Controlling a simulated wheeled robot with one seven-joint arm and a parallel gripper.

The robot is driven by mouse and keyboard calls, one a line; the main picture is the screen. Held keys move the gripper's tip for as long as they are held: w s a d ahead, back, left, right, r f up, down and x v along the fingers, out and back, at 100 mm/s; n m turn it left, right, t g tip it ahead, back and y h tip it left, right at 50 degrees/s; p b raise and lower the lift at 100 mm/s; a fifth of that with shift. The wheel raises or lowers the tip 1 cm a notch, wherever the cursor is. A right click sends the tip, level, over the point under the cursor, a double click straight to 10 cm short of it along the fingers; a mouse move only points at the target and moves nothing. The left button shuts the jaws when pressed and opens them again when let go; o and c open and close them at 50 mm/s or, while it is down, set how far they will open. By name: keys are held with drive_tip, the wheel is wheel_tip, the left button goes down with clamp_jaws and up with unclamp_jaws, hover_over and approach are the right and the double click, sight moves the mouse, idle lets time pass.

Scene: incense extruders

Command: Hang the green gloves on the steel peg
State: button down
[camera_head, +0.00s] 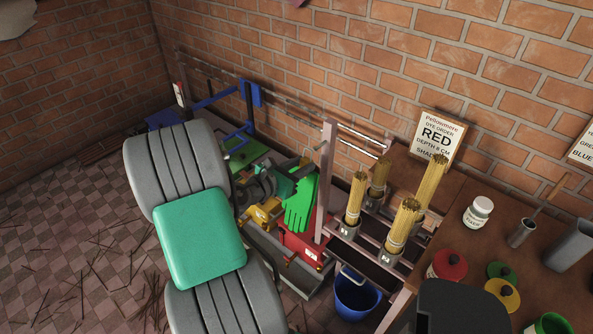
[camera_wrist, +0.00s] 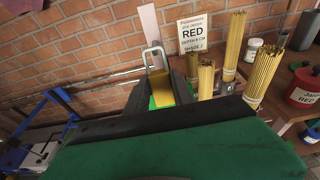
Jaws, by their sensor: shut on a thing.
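The green gloves (camera_head: 299,205) hang fingers down from my gripper (camera_head: 303,168), beside a pale upright post (camera_head: 327,180). My gripper is shut on their upper end. In the wrist view, my gripper (camera_wrist: 168,88) has a yellow patch and a strip of green between its dark fingers. A pale metal loop (camera_wrist: 154,49) stands just above them, in front of the post (camera_wrist: 150,22). I cannot tell whether the loop belongs to the gloves or the post.
Bundles of yellow sticks (camera_head: 353,198) stand in holders right of the post. A blue bucket (camera_head: 357,296) is below. The brown table (camera_head: 465,218) holds a RED sign (camera_head: 437,139), a white jar (camera_head: 478,211) and coloured lids. A brick wall (camera_head: 300,60) closes the back.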

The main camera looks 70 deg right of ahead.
sight(309, 160)
drive_tip(key=shift+r+b+x, duration=0.15)
drive_tip(key=shift+b+x, duration=0.15)
drive_tip(key=shift+x, duration=0.75)
drive_tip(key=shift+r+b+x, duration=0.1)
drive_tip(key=shift+b+x, duration=0.2)
drive_tip(key=shift+x, duration=0.75)
drive_tip(key=shift+s+d+f+p, duration=0.25)
drive_tip(key=shift+d+f+p, duration=0.2)
drive_tip(key=shift+d, duration=0.15)
drive_tip(key=c, duration=1)
unclamp_jaws()
